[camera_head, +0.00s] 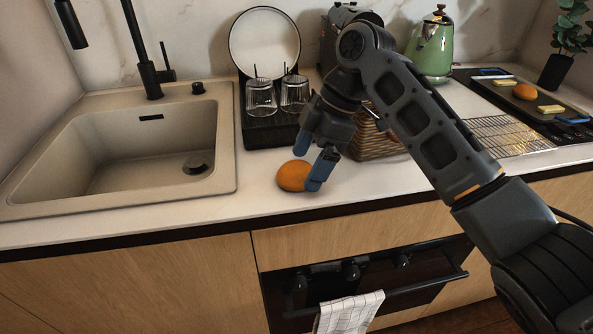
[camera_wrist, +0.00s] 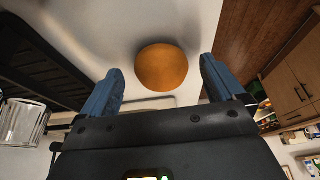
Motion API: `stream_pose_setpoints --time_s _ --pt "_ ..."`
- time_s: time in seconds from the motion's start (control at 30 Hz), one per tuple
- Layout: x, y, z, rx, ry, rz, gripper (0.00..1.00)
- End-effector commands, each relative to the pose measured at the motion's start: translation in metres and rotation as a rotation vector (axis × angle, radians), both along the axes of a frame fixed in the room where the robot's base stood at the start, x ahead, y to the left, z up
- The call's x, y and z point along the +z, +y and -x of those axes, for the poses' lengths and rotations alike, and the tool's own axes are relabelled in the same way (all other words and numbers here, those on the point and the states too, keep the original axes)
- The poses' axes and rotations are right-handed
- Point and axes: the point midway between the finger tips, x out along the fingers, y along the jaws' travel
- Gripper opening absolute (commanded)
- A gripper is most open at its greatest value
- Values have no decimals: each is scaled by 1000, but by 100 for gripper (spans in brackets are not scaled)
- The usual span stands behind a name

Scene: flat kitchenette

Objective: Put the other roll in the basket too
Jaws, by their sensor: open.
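An orange-brown roll (camera_head: 293,176) lies on the counter in front of the black glass rack. My gripper (camera_head: 308,168) is open, with its blue fingers low at the roll's right and back side. In the wrist view the roll (camera_wrist: 161,68) shows just ahead, between and beyond the two spread fingers; contact cannot be told. A woven basket (camera_head: 368,143) stands behind my gripper and is partly hidden by my arm. Most of its inside is hidden. Another roll (camera_head: 524,91) lies on the dark tray (camera_head: 551,105) at the far right.
The sink (camera_head: 130,150) is on the left. A black rack (camera_head: 262,132) holds glasses and a plate. A wire cooling rack (camera_head: 512,134) and green kettle (camera_head: 431,50) stand right of the basket. The counter's front edge runs close to the roll; bare counter lies right of it.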

Motion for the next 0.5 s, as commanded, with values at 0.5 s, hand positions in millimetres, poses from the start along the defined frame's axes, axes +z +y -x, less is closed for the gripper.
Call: stream_pose_setpoints --time_s 0.5 --pt "-16 7 2 0 -1 0 86"
